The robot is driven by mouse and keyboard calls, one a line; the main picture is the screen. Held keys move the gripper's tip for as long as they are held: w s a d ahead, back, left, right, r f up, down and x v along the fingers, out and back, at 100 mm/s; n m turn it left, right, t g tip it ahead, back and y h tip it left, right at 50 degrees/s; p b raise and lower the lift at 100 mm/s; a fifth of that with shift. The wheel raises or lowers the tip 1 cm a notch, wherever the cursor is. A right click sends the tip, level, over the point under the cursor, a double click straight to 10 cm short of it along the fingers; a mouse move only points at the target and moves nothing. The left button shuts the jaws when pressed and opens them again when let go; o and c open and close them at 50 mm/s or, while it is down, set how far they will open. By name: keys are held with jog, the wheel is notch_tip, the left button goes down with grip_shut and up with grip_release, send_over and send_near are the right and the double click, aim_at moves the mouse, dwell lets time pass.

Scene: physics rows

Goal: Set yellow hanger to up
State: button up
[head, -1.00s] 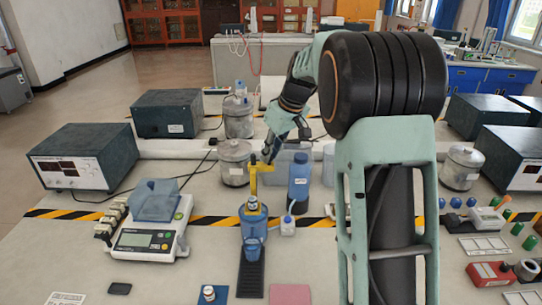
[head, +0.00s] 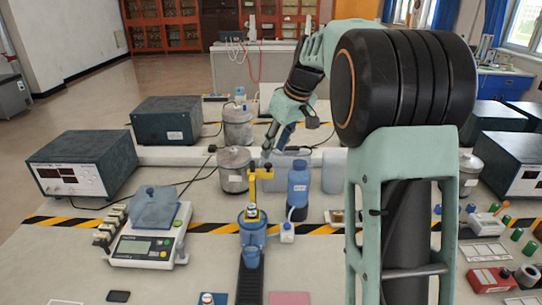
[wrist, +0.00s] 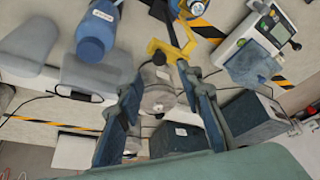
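The yellow hanger (head: 254,186) stands on the blue apparatus (head: 252,231) at the middle of the bench, with a short arm at its top pointing right. It also shows in the wrist view (wrist: 172,50), ahead of the fingertips. My gripper (head: 269,151) is just above and beyond the hanger's top in the head view. In the wrist view, my gripper (wrist: 160,80) has its two blue fingers spread apart with nothing held between them. Whether a fingertip touches the hanger cannot be told.
A blue bottle (head: 298,188) stands close right of the hanger. A metal canister (head: 233,170) stands behind it. A balance (head: 150,240) is to the left. Power supply boxes (head: 85,160) stand farther left.

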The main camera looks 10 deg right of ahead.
jog(key=v, duration=0.7)
jog(key=shift+w, duration=0.15)
